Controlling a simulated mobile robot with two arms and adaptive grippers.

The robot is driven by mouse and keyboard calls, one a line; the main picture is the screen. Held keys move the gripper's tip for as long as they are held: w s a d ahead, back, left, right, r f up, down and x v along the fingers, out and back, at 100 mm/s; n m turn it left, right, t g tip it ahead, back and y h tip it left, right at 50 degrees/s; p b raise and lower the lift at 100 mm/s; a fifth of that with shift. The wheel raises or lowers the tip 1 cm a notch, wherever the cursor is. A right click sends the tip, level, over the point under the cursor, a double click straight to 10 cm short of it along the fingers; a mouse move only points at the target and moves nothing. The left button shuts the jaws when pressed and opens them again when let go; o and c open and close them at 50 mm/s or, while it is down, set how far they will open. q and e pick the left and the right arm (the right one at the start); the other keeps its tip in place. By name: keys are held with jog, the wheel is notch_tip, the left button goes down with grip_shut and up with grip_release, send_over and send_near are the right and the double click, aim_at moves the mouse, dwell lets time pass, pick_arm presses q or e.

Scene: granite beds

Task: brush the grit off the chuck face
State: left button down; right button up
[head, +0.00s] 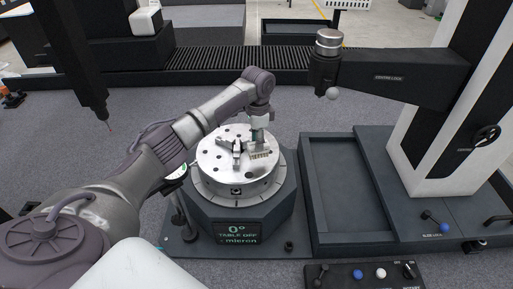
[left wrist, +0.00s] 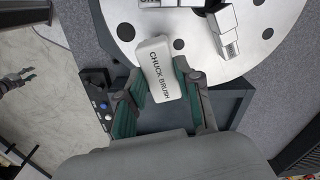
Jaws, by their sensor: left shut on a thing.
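The round silvery chuck face (head: 212,158) sits on a dark eight-sided rotary table. Dark holes and raised jaws (head: 228,147) show on it. My left gripper (head: 262,136) reaches over the right side of the face, pointing down. It is shut on the white chuck brush (left wrist: 157,62), with green-padded fingers on both sides of it. The brush's tan bristle end (head: 260,156) is at or just above the face; I cannot tell if it touches. The chuck face (left wrist: 115,28) also shows in the left wrist view. I cannot make out grit.
A black arm with a probe ball (head: 332,93) reaches in from the white column (head: 440,130) at the right. An empty dark tray (head: 340,180) lies right of the rotary table. A dark spindle (head: 85,75) hangs at the left. A knob panel (head: 365,275) is in front.

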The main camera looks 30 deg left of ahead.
pick_arm(q)
jog(key=shift+r, duration=1.3)
jog(key=shift+s+r, duration=0.1)
jog(key=shift+r, duration=0.7)
pick_arm(e)
jog(key=shift+s+a, duration=0.1)
jog(key=shift+s, duration=0.95)
jog(key=shift+w, duration=0.2)
